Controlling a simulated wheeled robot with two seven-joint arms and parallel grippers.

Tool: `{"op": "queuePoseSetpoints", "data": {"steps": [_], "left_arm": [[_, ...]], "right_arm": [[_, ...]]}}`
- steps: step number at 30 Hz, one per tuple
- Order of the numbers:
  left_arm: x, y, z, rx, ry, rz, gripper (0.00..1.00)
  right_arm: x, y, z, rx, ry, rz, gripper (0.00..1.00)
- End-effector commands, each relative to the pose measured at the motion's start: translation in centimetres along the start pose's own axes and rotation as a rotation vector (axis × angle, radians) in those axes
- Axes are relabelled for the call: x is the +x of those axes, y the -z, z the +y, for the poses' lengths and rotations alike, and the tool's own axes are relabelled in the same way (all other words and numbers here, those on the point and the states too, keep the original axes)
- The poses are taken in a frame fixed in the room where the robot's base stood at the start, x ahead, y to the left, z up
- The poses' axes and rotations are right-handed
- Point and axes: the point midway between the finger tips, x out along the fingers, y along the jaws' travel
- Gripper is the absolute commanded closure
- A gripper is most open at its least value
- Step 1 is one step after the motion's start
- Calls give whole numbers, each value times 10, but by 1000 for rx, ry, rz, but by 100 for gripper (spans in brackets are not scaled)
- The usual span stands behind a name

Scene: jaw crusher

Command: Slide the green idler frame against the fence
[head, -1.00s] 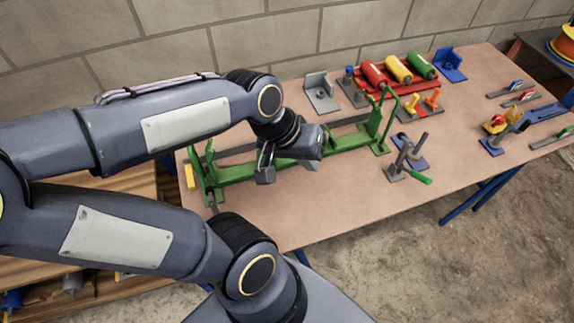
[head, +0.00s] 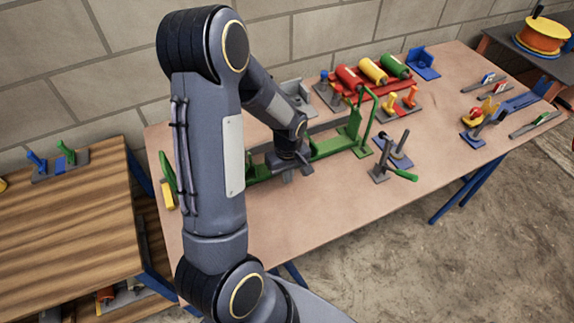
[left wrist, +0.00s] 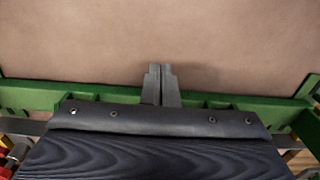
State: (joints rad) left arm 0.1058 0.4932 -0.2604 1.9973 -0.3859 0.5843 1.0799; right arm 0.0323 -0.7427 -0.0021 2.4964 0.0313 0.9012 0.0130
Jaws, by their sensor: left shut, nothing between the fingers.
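The green idler frame (head: 335,146) lies lengthwise on the brown worktable, with an upright at its right end. My left arm hides much of its left part. A grey bar (head: 326,127), apparently the fence, runs behind it, and a strip of tabletop seems to show between them. My left gripper (head: 295,168) is low at the middle of the frame. In the left wrist view its fingers (left wrist: 161,85) are shut and empty, with tips just past the long green rail (left wrist: 40,97) over bare tabletop. I cannot tell whether they touch the rail. My right gripper is out of view.
A red tray (head: 410,86) with red, yellow and green rollers stands behind the frame. A grey stand with a green handle (head: 400,174) is right of it. A grey bracket (head: 297,96) and a blue bracket (head: 422,62) stand at the back. The table's front is clear.

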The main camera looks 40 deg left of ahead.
Motion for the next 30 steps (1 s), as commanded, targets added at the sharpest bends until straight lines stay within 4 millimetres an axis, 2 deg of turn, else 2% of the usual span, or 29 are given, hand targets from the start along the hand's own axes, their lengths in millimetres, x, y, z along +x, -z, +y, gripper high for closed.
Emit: {"op": "queuePoseSetpoints", "data": {"steps": [1,5,9,13,26,30], "left_arm": [[13,-1,-1,1,5,-5,100],[39,-1,-1,1,4,-4,100],[36,22,-1,-4,-1,-1,100],[37,34,0,-1,-1,0,100],[38,40,0,2,-1,0,100],[40,51,0,-1,-2,3,100]], "right_arm": [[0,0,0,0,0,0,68],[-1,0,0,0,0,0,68],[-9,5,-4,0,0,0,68],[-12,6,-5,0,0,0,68],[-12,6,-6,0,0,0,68],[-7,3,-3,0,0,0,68]]}}
